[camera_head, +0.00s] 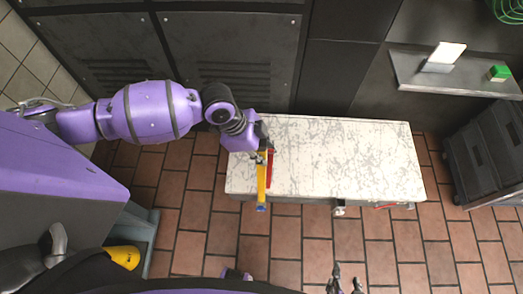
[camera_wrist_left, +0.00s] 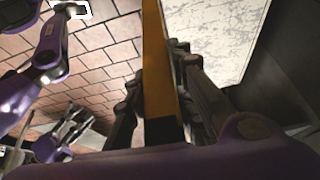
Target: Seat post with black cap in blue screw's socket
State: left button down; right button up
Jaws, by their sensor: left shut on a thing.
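My left gripper (camera_head: 263,152) is at the left end of the white table, shut on a long yellow post (camera_head: 262,180). In the head view the post runs from the gripper toward the table's front edge. A blue piece (camera_head: 261,207) shows at its near end; I cannot tell whether it is seated there or only lines up. In the left wrist view the post (camera_wrist_left: 155,70) lies between the fingers, with a black end (camera_wrist_left: 163,131) close to the palm. My right gripper (camera_head: 346,282) is open and empty at the bottom, in front of the table.
A red upright piece (camera_head: 270,170) is just right of the post. The marbled table top (camera_head: 340,160) is otherwise clear. A small white-and-black fitting (camera_head: 340,208) and a red piece (camera_head: 385,206) are at its front edge. A shelf (camera_head: 450,82) holds a green block (camera_head: 499,73).

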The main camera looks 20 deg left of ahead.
pick_arm(q)
jog(key=shift+f, duration=0.5)
jog(key=c, duration=1.4)
grip_release()
jog(key=shift+f, duration=0.1)
jog(key=v, duration=1.2)
